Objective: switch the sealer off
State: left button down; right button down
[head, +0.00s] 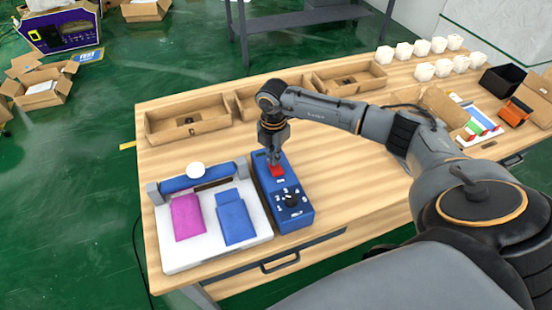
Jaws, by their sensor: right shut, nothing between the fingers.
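The sealer stands at the left front of the wooden table. Its white bed (173,250) lies under a blue sealing bar (179,185) with a round white knob (196,170). A pink pouch (188,217) and a blue pouch (236,218) lie on the bed. To its right is a blue control box (299,216) with a red switch (277,171) and a black dial (291,200). My right gripper (274,160) is shut and empty, pointing down at the red switch. I cannot tell whether its tips touch the switch. My left gripper is not in view.
Open cardboard trays (157,139) line the table's back edge. Several white cups (424,72), a black bin (502,80) and an orange item (514,113) stand at the right. The table middle (340,165) is clear. A drawer handle (281,262) juts from the front.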

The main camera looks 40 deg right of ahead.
notch_tip(320, 180, up, 7)
jog(key=p, duration=0.4)
jog(key=shift+f, duration=0.15)
dwell(0.5)
